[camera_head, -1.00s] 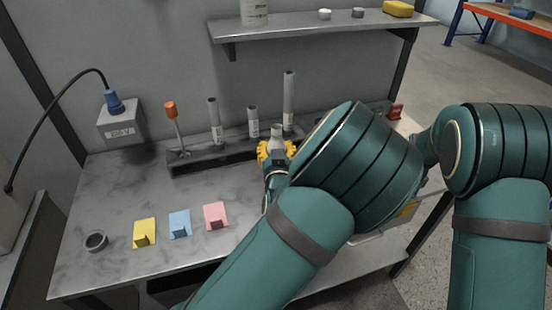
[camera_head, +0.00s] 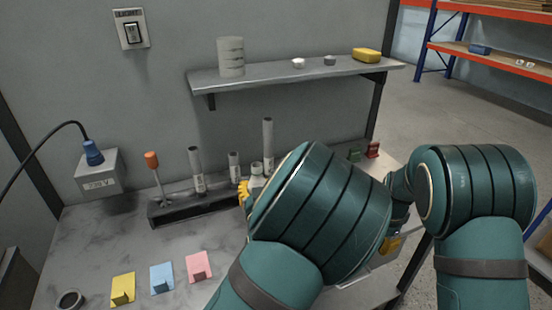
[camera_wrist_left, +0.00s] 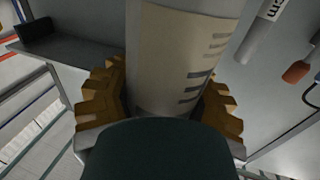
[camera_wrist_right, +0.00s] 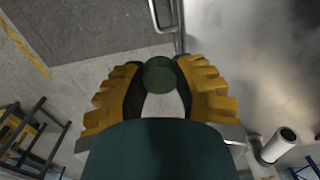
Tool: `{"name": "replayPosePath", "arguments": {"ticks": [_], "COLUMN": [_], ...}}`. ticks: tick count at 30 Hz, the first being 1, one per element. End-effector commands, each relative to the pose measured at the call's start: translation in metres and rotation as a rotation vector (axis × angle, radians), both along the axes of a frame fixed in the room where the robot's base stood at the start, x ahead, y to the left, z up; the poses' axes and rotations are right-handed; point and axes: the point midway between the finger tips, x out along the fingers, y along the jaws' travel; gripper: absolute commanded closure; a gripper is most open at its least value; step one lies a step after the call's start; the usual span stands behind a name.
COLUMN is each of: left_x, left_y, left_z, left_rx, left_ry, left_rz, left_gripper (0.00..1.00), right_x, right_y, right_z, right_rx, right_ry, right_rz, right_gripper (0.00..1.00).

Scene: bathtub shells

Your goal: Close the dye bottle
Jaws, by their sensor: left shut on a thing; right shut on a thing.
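The dye bottle (camera_wrist_left: 180,55), a pale cylinder with a beige label and dark grey marks, fills the middle of the left wrist view. My left gripper (camera_wrist_left: 165,105) is shut around it. In the head view the bottle's pale top (camera_head: 256,168) shows above the yellow fingers of my left gripper (camera_head: 243,193), in front of the rack. My right gripper (camera_wrist_right: 160,85) is shut on a small round dark green cap (camera_wrist_right: 159,74) in the right wrist view. A white cylinder with a dark round top (camera_wrist_right: 270,150) stands apart at lower right.
A dark rack (camera_head: 190,208) with several grey tubes and an orange-handled tool (camera_head: 152,160) stands behind. Yellow (camera_head: 123,288), blue (camera_head: 162,278) and pink (camera_head: 199,266) pads lie on the bench. A wall shelf (camera_head: 275,76) holds a large jar (camera_head: 230,57) and small items.

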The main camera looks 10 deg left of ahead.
Motion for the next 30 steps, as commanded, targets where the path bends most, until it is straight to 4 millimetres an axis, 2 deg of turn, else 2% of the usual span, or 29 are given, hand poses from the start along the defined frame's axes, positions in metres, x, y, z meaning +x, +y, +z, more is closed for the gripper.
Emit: {"name": "replayPosePath", "arguments": {"ticks": [4, 8, 15, 21, 25, 30], "left_x": [0.001, 0.002, 0.003, 0.0, -0.001, -0.001], "left_y": [0.003, 0.007, 0.011, 0.01, 0.009, 0.008], "left_z": [-0.003, -0.009, -0.01, -0.001, 0.003, 0.004], "left_rx": [-0.001, -0.004, -0.006, -0.004, -0.002, 0.001], "left_ry": [0.001, 0.0, -0.004, -0.004, -0.003, -0.002], "left_rz": [-0.011, -0.054, -0.201, -0.297, -0.328, -0.339], "left_gripper": [1.0, 1.0, 1.0, 1.0, 1.0, 1.0], "right_x": [-0.006, -0.028, -0.089, -0.129, -0.142, -0.145], "right_y": [-0.001, -0.006, -0.011, -0.01, -0.01, -0.009], "right_z": [-0.001, -0.006, -0.019, -0.025, -0.027, -0.028], "right_rx": [-0.001, -0.006, -0.008, -0.003, 0.0, -0.001], "right_ry": [0.002, 0.004, 0.007, 0.003, 0.001, 0.0], "right_rz": [0.041, 0.186, 0.617, 0.898, 0.989, 1.016], "right_gripper": [0.82, 0.82, 0.82, 0.82, 0.82, 0.82]}}
